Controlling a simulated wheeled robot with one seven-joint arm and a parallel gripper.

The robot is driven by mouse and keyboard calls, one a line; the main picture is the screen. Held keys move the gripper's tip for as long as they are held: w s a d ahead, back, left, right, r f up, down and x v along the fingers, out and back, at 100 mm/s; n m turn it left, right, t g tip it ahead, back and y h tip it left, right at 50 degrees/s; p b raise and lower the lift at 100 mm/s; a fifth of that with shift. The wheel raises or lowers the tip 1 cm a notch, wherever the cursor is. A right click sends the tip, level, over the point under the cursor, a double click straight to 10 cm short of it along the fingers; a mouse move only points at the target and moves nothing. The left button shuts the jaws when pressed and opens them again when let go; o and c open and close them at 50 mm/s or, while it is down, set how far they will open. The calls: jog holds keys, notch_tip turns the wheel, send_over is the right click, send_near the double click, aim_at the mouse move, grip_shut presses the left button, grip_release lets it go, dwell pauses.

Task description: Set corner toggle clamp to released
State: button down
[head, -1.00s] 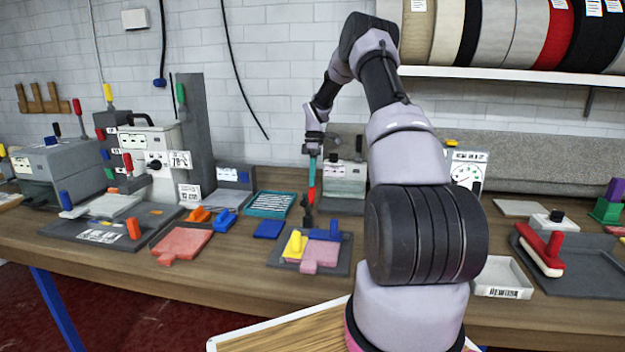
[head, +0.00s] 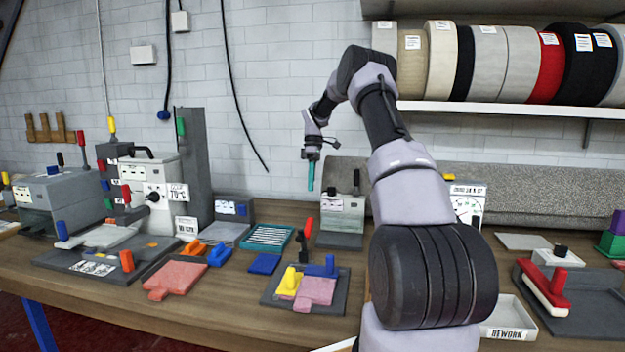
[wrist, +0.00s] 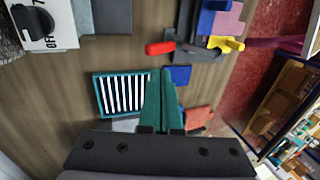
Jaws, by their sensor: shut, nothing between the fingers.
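The corner toggle clamp has a red handle (head: 308,228) on a dark lever and stands at the back edge of a dark grey plate (head: 335,303). In the head view the handle points up, leaning slightly. In the wrist view the red handle (wrist: 160,48) lies just beyond my fingertips. My gripper (head: 311,189) points down above the handle, with a clear gap in the picture. Its teal fingers are together and empty, as the wrist view also shows (wrist: 163,72). The clamp's base is partly hidden by the blocks.
Yellow (head: 290,280) and blue (head: 322,268) blocks and pink pieces lie on the plate. A teal slotted tray (head: 268,238) and a blue pad (head: 264,264) are to the left. A grey box (head: 342,214) stands behind. The space around my gripper is clear.

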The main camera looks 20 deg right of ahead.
jog(key=shift+w+d+r, duration=0.35)
jog(key=shift+w+r, duration=0.15)
jog(key=shift+r, duration=0.3)
jog(key=shift+r, duration=0.1)
jog(key=s+a+r+m+t+h, duration=0.1)
jog(key=s+a+r+m+t, duration=0.15)
jog(key=s+a+r, duration=0.45)
jog(key=s+a+r+m+t, duration=0.2)
jog(key=s+r+m, duration=0.1)
jog(key=s+r, duration=0.7)
jog(key=s+a+m+t, duration=0.1)
jog(key=s+m+t, duration=0.1)
jog(key=s, duration=0.5)
jog(key=s+a+r+m+t, duration=0.1)
jog(key=s+m, duration=0.3)
jog(key=s, duration=0.4)
jog(key=s+a+m+t+y, duration=0.1)
jog(key=s+a+m+t, duration=0.1)
jog(key=s, duration=0.6)
jog(key=shift+s+a+r+m+t, duration=0.2)
jog(key=shift+a+m+t, duration=0.15)
jog(key=shift+a+m, duration=0.45)
jog(key=c, duration=1.5)
grip_release()
jog(key=shift+d, duration=0.2)
jog(key=shift+c, duration=0.2)
